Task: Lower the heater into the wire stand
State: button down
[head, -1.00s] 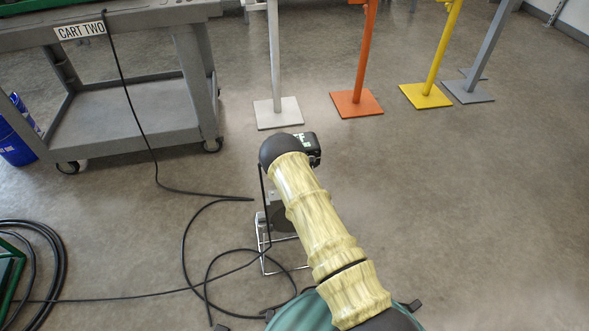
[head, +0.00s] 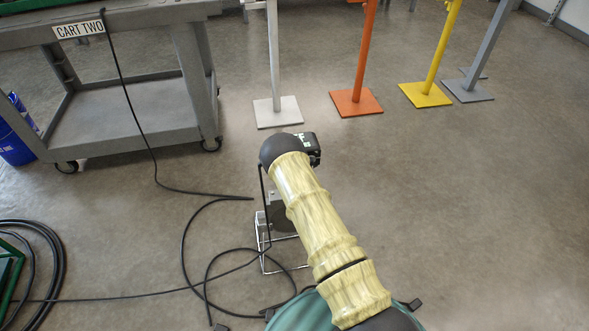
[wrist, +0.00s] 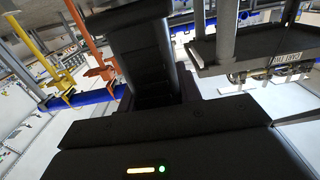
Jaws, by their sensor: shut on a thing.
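The wire stand (head: 264,262), a light frame of thin metal wires, is on the floor just beyond and below my arm. The heater's dark round plate (head: 285,217) shows in the head view, partly behind my forearm and at the stand's upper part. I cannot tell whether it touches the wires. My gripper (wrist: 150,95) is shut on the heater, its fingers dark and hard to separate in the wrist view. A black housing (wrist: 160,140) with an amber bar and a green light fills the bottom of that view. My forearm hides much of the heater and stand in the head view.
A black cable (head: 190,240) loops over the floor left of the stand. A grey cart (head: 130,105) stands at the upper left. White (head: 278,112), orange (head: 357,103) and yellow (head: 426,95) post bases stand behind. The floor to the right is clear.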

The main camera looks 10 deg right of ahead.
jog(key=shift+w+r, duration=0.2)
jog(key=shift+r, duration=0.2)
jog(key=c, duration=1)
grip_release()
jog(key=shift+s, duration=0.1)
jog(key=shift+o, duration=1)
jog(key=shift+s+f, duration=0.3)
jog(key=shift+f, duration=0.45)
jog(key=o, duration=0.8)
jog(key=shift+w+r, duration=0.1)
jog(key=shift+r, duration=0.1)
jog(key=shift+r, duration=0.1)
